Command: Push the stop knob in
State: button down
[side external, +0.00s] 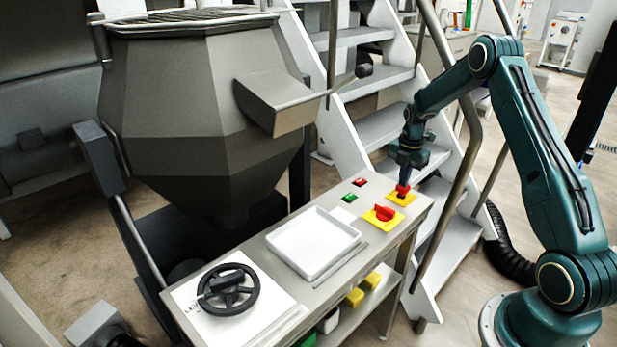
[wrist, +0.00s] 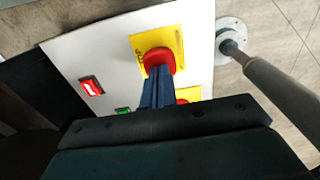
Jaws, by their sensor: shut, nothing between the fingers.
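The stop knob (side external: 403,189) is a red round head on a yellow square plate (side external: 408,200), at the far right end of the grey control table. My gripper (side external: 404,179) points down at it from directly above, with the fingers together and empty. In the wrist view the red knob (wrist: 158,59) shows just beyond the closed blue fingertips (wrist: 157,76), which overlap its near edge. I cannot tell whether the tips touch the knob or how far in it sits.
A red rotary switch (side external: 384,212) on a second yellow plate stands close by. A red button (side external: 360,182) and a green button (side external: 349,198) lie to the left. A white tray (side external: 313,243) and a black handwheel (side external: 228,290) are further along.

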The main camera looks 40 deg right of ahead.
jog(key=shift+s+f, duration=0.15)
jog(key=shift+f, duration=1.05)
jog(key=shift+r, duration=0.15)
notch_tip(320, 180, up, 15)
jog(key=shift+r, duration=0.1)
dwell(0.3)
